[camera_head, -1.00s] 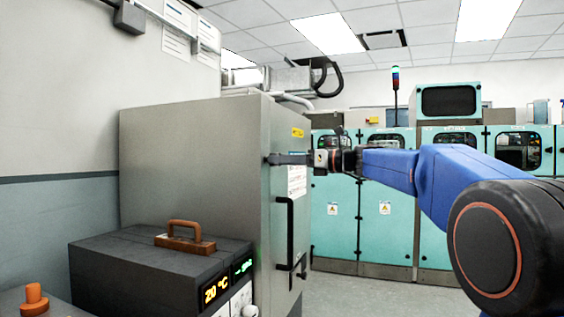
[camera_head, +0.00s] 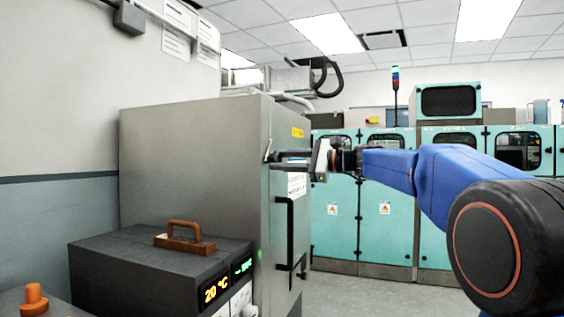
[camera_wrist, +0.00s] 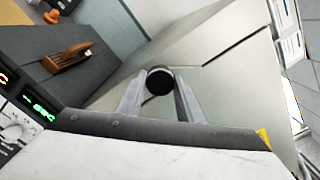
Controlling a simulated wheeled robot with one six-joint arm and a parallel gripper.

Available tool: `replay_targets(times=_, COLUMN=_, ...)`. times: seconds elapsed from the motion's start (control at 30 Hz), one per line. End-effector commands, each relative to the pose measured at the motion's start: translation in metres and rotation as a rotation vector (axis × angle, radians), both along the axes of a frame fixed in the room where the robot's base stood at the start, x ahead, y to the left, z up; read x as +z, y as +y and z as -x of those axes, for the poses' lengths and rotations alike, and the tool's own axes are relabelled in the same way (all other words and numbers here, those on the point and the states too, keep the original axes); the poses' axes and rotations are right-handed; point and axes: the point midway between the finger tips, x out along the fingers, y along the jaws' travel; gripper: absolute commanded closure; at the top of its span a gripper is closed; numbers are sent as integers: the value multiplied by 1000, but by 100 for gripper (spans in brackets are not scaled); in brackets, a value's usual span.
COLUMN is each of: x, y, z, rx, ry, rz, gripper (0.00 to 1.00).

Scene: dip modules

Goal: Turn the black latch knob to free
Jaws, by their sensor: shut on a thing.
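The black latch knob (camera_wrist: 160,81) shows as a round dark cap between my two fingertips in the wrist view. It stands at the edge of the grey metal cabinet (camera_head: 190,165). My gripper (camera_head: 272,161) reaches in from the right in the head view, its two fingers one above the other at the cabinet's front edge. In the wrist view the fingers close on the knob from both sides. In the head view the knob is mostly hidden by the fingers. A thin pale piece (camera_head: 267,149) shows beside the fingertips, but I cannot tell what it is.
A black bar handle (camera_head: 284,232) runs down the cabinet front below my gripper. A dark box with a brown handle (camera_head: 185,243) and a lit display stands at the lower left. Teal cabinets (camera_head: 388,215) line the back. The floor between is clear.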

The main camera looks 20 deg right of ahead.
Motion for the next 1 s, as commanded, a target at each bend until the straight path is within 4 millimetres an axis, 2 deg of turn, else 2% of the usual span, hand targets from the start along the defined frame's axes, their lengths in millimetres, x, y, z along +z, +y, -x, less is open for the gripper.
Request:
replay_targets(times=0.5, x=-1, y=0, z=0, rx=1, ry=-345, rz=253, gripper=100)
replay_targets(times=1.0, x=-1, y=0, z=0, rx=2, ry=-471, rz=345, gripper=100)
